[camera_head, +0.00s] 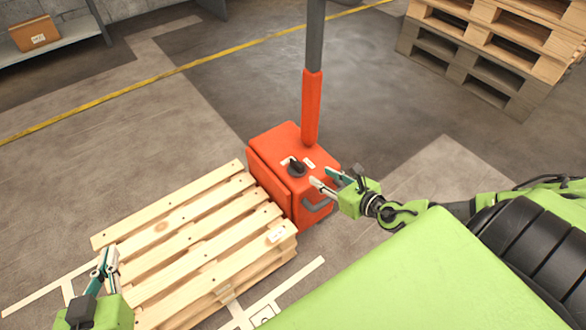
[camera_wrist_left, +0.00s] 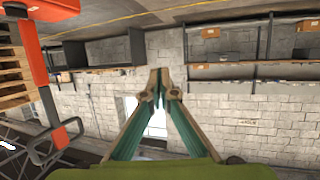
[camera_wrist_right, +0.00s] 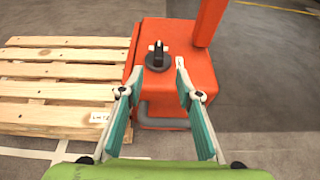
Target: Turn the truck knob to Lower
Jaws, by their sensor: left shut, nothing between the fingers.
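The orange truck (camera_head: 272,148) stands in the middle of the head view, with its handle rising from the back. The black truck knob (camera_head: 296,168) sits on its top face between small white labels. In the right wrist view the knob (camera_wrist_right: 158,57) shows ahead, between and beyond the fingertips, its grip pointing away from me with a white mark on it. My right gripper (camera_head: 328,180) is open and empty, at the truck's right side, apart from the knob. My left gripper (camera_head: 106,262) is shut and empty, beside the pallet's left end. The left wrist view shows its fingertips (camera_wrist_left: 160,86) together.
A wooden pallet (camera_head: 190,225) lies against the truck's left side. The orange-red handle (camera_head: 312,110) stands upright behind the knob. Stacked pallets (camera_head: 480,65) stand at the back right. A shelf with a cardboard box (camera_head: 34,34) is at the back left. The floor behind the truck is clear.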

